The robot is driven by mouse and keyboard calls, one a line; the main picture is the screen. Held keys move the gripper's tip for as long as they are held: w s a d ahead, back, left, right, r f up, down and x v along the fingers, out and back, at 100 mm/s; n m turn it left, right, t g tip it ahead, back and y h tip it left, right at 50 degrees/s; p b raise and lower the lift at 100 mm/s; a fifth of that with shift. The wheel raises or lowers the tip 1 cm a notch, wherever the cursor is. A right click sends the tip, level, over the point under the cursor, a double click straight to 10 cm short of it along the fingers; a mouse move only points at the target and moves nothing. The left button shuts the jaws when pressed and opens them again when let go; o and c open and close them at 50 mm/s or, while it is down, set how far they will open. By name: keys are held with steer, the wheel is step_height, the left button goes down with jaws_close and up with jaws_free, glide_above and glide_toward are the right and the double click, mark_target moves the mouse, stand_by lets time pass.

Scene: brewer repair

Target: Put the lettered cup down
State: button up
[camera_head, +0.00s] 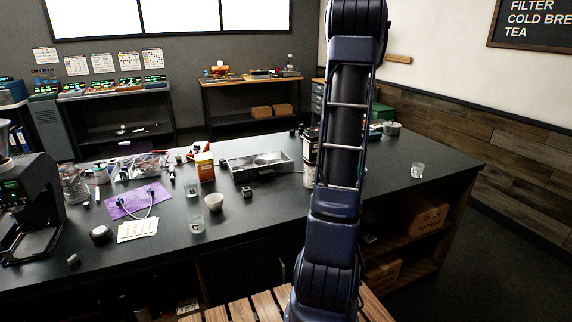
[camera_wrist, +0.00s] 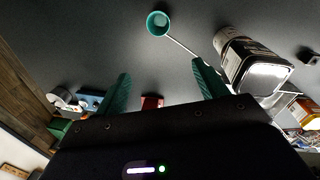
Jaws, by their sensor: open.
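Small clear cups with dark marks stand upright on the black counter in the head view: one alone near the right end (camera_head: 417,170), one near the front edge (camera_head: 197,224) and one behind that (camera_head: 190,188). The marks are too small to read, so I cannot tell which is the lettered cup. My gripper (camera_wrist: 162,88) shows in the wrist view with its two green fingers spread wide and no cup between them. In the head view my arm hides it.
A teal scoop (camera_wrist: 158,24) with a long handle and a pale canister (camera_wrist: 245,58) are near my gripper.

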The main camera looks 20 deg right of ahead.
steer(key=s+a+r+t, duration=0.1)
steer(key=s+a+r, duration=0.15)
steer(key=a, duration=0.65)
steer(key=s+a+r+m, duration=0.1)
steer(key=s+a, duration=0.3)
steer(key=a, duration=0.5)
steer(key=s+a+r+t, duration=0.1)
steer(key=s+a, duration=0.2)
steer(key=a, duration=0.7)
steer(key=s+a+f+m+t+y, duration=0.1)
steer(key=s+a+f, duration=0.2)
steer(key=s+a, duration=0.5)
steer(key=s+a+f+m+t, duration=0.1)
steer(key=s+a+f, duration=0.3)
steer(key=s+a, duration=0.4)
steer(key=s, duration=0.2)
steer(key=shift+s+a+f+y, duration=0.15)
steer(key=shift+s+f+y, duration=0.1)
steer(key=shift+s+y, duration=0.15)
steer(key=shift+o, duration=0.5)
